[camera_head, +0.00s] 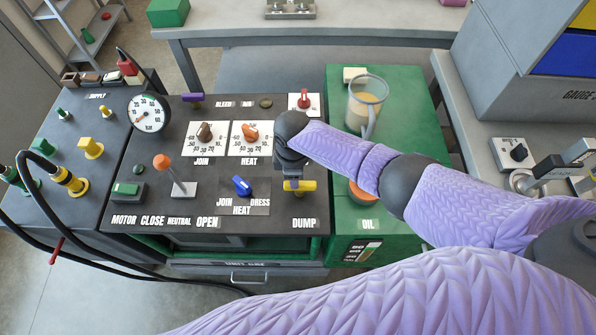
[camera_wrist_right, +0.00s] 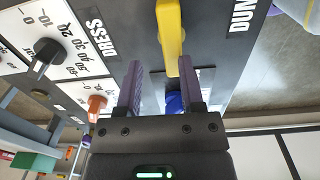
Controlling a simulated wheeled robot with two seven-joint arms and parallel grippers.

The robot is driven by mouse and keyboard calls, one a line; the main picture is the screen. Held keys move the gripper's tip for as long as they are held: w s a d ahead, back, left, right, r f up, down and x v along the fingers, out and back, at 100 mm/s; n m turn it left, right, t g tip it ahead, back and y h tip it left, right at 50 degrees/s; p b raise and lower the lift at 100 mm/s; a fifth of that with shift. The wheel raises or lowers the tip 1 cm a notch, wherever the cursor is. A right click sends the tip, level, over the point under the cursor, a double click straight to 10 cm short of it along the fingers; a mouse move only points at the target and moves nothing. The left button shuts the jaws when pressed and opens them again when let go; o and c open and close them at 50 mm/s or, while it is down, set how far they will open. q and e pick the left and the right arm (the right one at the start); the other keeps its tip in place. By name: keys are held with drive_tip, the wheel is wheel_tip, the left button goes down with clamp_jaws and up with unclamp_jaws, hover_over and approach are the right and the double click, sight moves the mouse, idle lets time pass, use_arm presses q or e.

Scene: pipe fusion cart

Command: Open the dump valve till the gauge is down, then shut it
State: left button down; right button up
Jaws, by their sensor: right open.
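The yellow dump valve handle (camera_head: 306,186) lies crosswise on the dark panel above the DUMP label. In the right wrist view the yellow handle (camera_wrist_right: 170,36) runs down from the top edge, and its near end is between my fingertips. My right gripper (camera_head: 291,172) is over the handle; its fingers (camera_wrist_right: 161,75) are apart, with a gap visible on the left side. The head view hides part of the handle behind the gripper. The round white gauge (camera_head: 148,113) stands at the panel's upper left; its reading is too small to tell. My left gripper is not in view.
The blue JOIN/DRESS selector (camera_head: 242,186) is left of the handle. The orange-topped lever (camera_head: 162,162) stands further left. Black JOIN (camera_head: 204,133) and orange HEAT (camera_head: 250,132) knobs are behind. A green oil unit (camera_head: 400,187) with a clear jug (camera_head: 365,104) adjoins on the right.

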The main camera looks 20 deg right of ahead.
drive_tip(key=r+p, duration=0.4)
drive_tip(key=a+r+p, duration=0.1)
drive_tip(key=r, duration=0.1)
drive_tip(key=shift+s+a+r+p, duration=0.1)
drive_tip(key=shift+s+r+p, duration=0.05)
drive_tip(key=shift+r+p, duration=0.55)
drive_tip(key=shift+p, duration=0.1)
use_arm(q)
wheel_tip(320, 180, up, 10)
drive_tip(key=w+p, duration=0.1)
drive_tip(key=p, duration=0.2)
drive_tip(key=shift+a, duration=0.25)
use_arm(e)
drive_tip(key=r, duration=0.3)
drive_tip(key=shift+w, duration=0.2)
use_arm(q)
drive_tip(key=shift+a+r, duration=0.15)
use_arm(e)
drive_tip(key=shift+r, duration=0.1)
